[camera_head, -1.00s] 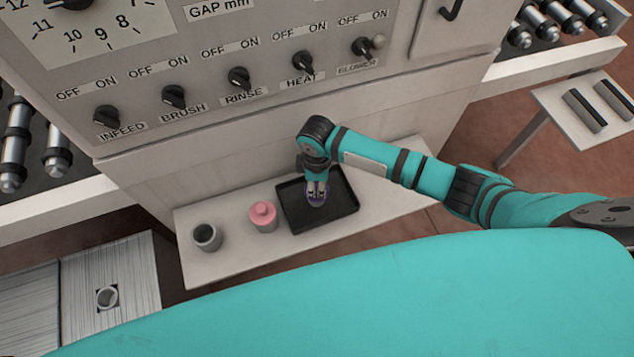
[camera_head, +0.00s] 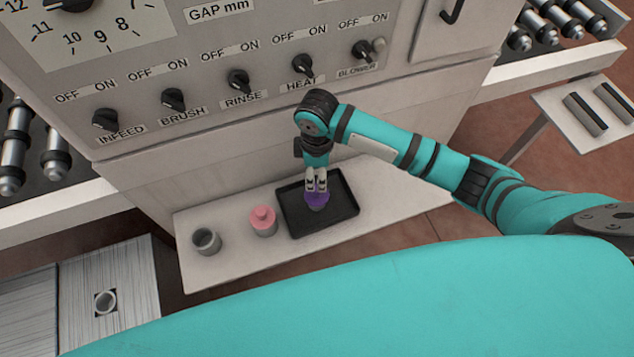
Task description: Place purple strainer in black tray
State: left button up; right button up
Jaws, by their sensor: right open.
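The purple strainer (camera_head: 318,201) is in the black tray (camera_head: 341,219), near the middle of its floor. The tray lies on the white shelf in front of the machine. My right gripper (camera_head: 317,187) is just above the strainer, pointing down, with its fingers open. The fingertips overlap the strainer's far edge in this view, so I cannot tell whether they touch it. My left gripper is not in view.
A pink-topped container (camera_head: 263,221) and a grey cup (camera_head: 206,240) stand on the shelf (camera_head: 215,271) left of the tray. The machine's knob panel (camera_head: 238,82) rises behind. The shelf is clear to the tray's right.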

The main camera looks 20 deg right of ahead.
jog(key=shift+r, duration=2.05)
jog(key=s+a+f+m+t+y, duration=0.2)
jog(key=s+a+m+y, duration=0.15)
jog(key=s, duration=0.55)
jog(key=s+d+m+t+h, duration=0.2)
jog(key=s+d+m+h, duration=0.1)
jog(key=s+d+m, duration=0.7)
notch_tip(320, 180, down, 26)
jog(key=s+n+g+b, duration=0.2)
jog(key=s+d+f, duration=0.2)
jog(key=s+f, duration=0.6)
jog(key=f, duration=0.1)
jog(key=s+d+f+g+b, duration=0.1)
jog(key=s+f, duration=0.7)
jog(key=f, duration=0.1)
jog(key=shift+s+d+f, duration=0.3)
jog(key=shift+d+f, duration=0.1)
